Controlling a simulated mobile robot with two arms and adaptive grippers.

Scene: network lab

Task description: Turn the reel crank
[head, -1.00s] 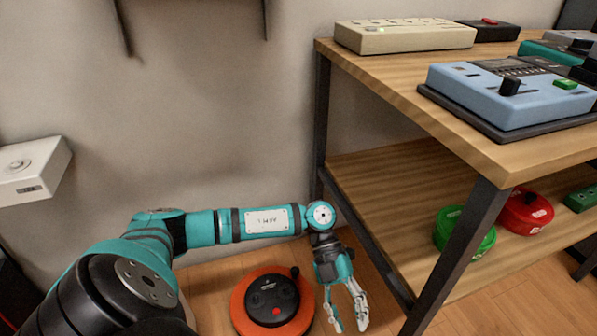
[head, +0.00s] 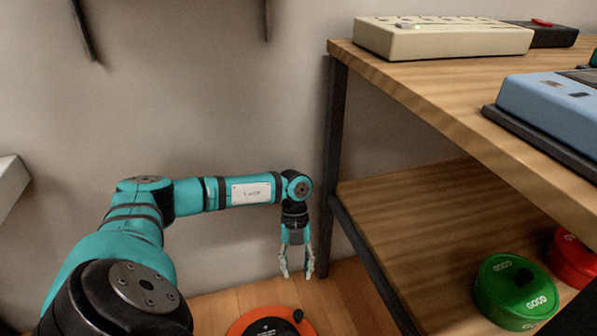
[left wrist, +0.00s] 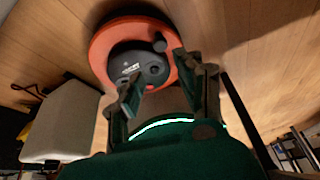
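The orange cable reel (head: 245,322) with a dark hub stands on the wood floor at the bottom edge of the head view, partly cut off. Its crank knob (head: 298,315) is a small black peg at the hub's right side. In the left wrist view the reel (left wrist: 101,48) shows more fully, with the crank knob (left wrist: 160,46) near its rim. My left gripper (head: 297,274) points down, open and empty, behind the knob in the head view. In the left wrist view its fingertips (left wrist: 158,70) overlap the reel; I see no contact with the knob.
The wooden bench (head: 395,76) and its lower shelf (head: 400,225) rise to the right, with a dark leg (head: 335,150) close to my gripper. A green reel (head: 515,290) sits on the shelf. The wall is behind. Bare floor (head: 345,300) lies right of the orange reel.

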